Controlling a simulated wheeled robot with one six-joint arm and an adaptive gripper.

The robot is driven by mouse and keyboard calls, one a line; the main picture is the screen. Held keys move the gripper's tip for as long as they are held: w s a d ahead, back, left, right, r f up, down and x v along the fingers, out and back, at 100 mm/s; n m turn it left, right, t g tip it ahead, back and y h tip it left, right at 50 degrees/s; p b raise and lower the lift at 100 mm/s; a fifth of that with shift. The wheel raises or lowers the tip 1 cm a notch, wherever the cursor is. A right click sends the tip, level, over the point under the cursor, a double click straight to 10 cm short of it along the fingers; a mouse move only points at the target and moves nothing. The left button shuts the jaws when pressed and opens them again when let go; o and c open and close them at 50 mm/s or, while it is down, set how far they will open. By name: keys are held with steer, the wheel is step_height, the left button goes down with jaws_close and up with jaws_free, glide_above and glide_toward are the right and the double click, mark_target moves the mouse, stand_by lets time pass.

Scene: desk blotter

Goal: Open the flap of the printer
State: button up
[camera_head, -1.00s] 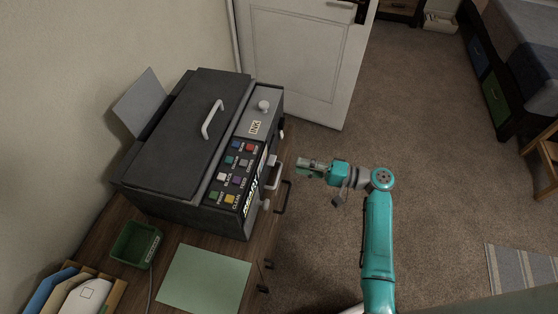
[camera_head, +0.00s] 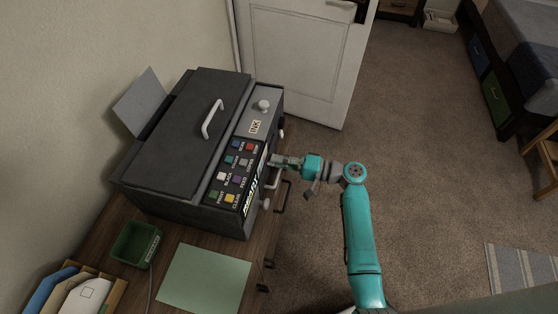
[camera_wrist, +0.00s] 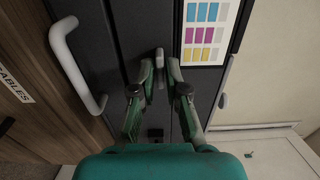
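The printer (camera_head: 170,150) is a large dark grey box on the desk, with a white handle on its lid and coloured buttons on a sloped panel. My gripper (camera_head: 274,160) is at its front face, just beyond the button panel. In the wrist view my gripper (camera_wrist: 160,69) has its two fingers apart on either side of a small grey upright tab (camera_wrist: 159,82) on the dark front. I cannot tell whether they touch it. A white curved handle (camera_wrist: 75,62) is left of the fingers. Which front panel is the flap is unclear; no open gap shows.
A colour-swatch card (camera_wrist: 205,30) is on the printer front, right of the fingers. Black drawer handles (camera_head: 283,197) stick out from the desk below. A green tray (camera_head: 135,243) and green paper (camera_head: 205,278) lie beside the printer.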

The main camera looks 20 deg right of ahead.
steer(key=shift+f, duration=0.1)
jaws_close()
steer(key=shift+s+d+f+t+y, duration=0.15)
steer(key=shift+d+f+t+y, duration=0.1)
steer(key=shift+f+t+y, duration=0.6)
steer(key=shift+s+d+f+t+y, duration=0.2)
steer(key=shift+t+y, duration=0.5)
steer(key=shift+y, duration=0.5)
steer(key=shift+s+d+f+t+y, duration=0.15)
steer(key=shift+d+f+t+y, duration=0.1)
steer(key=shift+f+t+y, duration=0.6)
steer(key=shift+r+y, duration=0.25)
steer(key=shift+y, duration=0.05)
